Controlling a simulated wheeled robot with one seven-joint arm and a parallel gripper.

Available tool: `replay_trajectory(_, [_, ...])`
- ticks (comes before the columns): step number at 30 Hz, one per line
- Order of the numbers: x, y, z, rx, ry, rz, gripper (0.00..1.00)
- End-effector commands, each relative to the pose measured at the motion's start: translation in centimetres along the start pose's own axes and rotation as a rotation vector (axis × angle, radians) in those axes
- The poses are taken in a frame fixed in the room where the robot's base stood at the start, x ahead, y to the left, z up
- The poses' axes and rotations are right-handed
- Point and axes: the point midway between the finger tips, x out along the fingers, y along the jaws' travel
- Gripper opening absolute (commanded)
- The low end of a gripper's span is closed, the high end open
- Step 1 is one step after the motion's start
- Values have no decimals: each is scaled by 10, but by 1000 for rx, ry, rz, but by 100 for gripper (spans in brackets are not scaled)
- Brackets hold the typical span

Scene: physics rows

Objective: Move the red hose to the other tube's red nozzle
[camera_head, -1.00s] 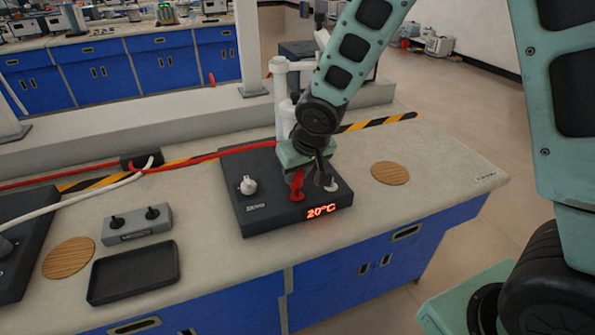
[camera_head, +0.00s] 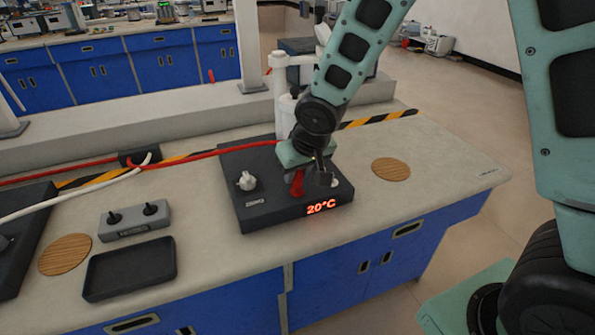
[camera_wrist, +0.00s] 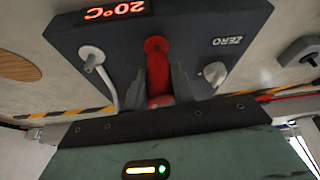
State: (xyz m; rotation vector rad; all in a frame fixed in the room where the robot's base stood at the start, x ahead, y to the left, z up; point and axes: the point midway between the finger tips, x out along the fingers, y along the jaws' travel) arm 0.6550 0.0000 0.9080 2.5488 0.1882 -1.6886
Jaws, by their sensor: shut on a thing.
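The red hose (camera_head: 230,149) runs in from the left, across the back of the dark 20°C plate unit (camera_head: 255,215), and passes out of sight behind my gripper (camera_head: 306,165). My gripper is low over this unit, pointing down. Whether the tip touches the unit I cannot tell. A white upright tube (camera_head: 283,100) stands behind my gripper, partly hidden by the arm.
A white knob (camera_head: 246,181) is left of my gripper. A white hose (camera_head: 80,205) leads to another dark unit (camera_head: 22,240) at the left edge. A grey two-knob box (camera_head: 134,222), a black tray (camera_head: 130,269) and wooden discs (camera_head: 65,254) (camera_head: 391,169) lie on the bench.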

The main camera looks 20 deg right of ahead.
Motion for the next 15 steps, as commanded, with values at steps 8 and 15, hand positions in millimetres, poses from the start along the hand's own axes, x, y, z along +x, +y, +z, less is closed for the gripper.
replay_trajectory(8, [4,0,2,0,0,0,1])
replay_trajectory(15, [7,0,3,0,0,0,1])
